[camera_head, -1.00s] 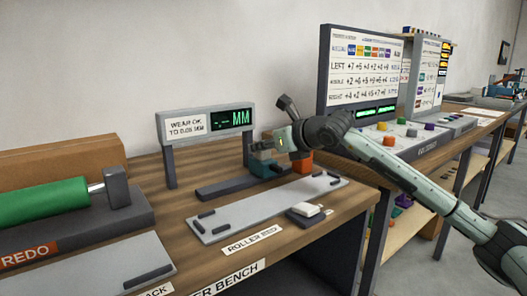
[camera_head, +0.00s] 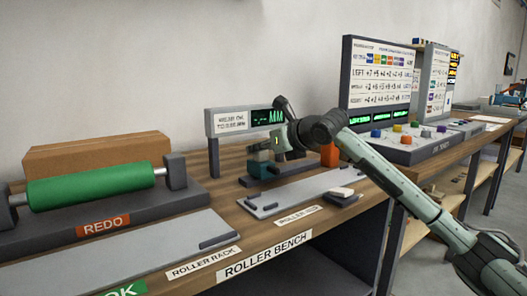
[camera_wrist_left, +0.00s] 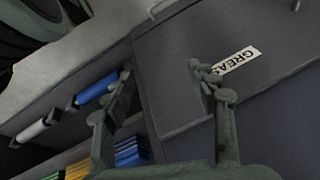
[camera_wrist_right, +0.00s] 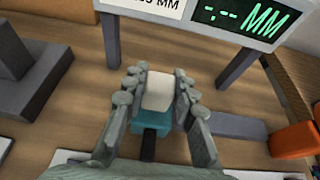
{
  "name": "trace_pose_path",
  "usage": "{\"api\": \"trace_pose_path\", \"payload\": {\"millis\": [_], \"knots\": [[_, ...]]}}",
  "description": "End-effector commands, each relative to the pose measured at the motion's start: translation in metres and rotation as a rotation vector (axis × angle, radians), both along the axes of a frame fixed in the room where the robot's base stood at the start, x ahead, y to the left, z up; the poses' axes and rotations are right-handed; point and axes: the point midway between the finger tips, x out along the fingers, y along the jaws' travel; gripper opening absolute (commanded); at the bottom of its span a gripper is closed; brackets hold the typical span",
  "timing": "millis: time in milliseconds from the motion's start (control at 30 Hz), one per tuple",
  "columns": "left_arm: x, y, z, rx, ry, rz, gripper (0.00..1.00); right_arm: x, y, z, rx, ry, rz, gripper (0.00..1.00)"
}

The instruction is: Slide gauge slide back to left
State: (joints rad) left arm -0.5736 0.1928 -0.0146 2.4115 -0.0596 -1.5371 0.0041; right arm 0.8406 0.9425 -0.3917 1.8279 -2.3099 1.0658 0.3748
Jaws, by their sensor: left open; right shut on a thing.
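The gauge slide (camera_wrist_right: 152,124) is a teal block with a pale top on a dark rail (camera_wrist_right: 232,126). It stands below the gauge's display frame (camera_head: 245,121), near the rail's left end, with bare rail to its right. My right gripper (camera_wrist_right: 156,95) is shut on the pale top of the slide, one finger on each side. In the head view my right gripper (camera_head: 277,146) is over the teal slide (camera_head: 264,168) and partly hides it. My left gripper (camera_wrist_left: 165,85) is open and empty above a dark grey surface with a label partly reading GREAS.
An orange block (camera_head: 329,155) stands right of the slide. A grey roller plate (camera_head: 300,192) lies in front of the rail. A green roller (camera_head: 95,184) rests in a cradle at the left.

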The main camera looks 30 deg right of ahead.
Motion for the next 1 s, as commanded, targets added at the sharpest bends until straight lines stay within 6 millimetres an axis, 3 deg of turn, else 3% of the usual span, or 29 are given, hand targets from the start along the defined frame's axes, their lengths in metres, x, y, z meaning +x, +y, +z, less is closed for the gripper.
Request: {"api": "trace_pose_path", "payload": {"millis": [700,733,800,1000], "knots": [[-0.0045,0.0005,0.0098,0.005,-0.003,0.002,0.58,-0.0012,0.011,0.0006,0.003,-0.003,0.006,0.0],[-0.0045,0.0005,0.0098,0.005,-0.003,0.002,0.58,-0.0012,0.0111,0.0006,0.003,-0.003,0.007,0.29],[-0.0045,0.0004,0.0098,0.005,-0.003,0.002,0.58,-0.0013,0.0113,0.0005,0.003,-0.003,0.007,0.36],[-0.0043,0.0004,0.0099,0.005,-0.004,0.002,0.58,-0.0011,0.0099,0.0004,0.002,-0.002,0.005,0.36]]}}
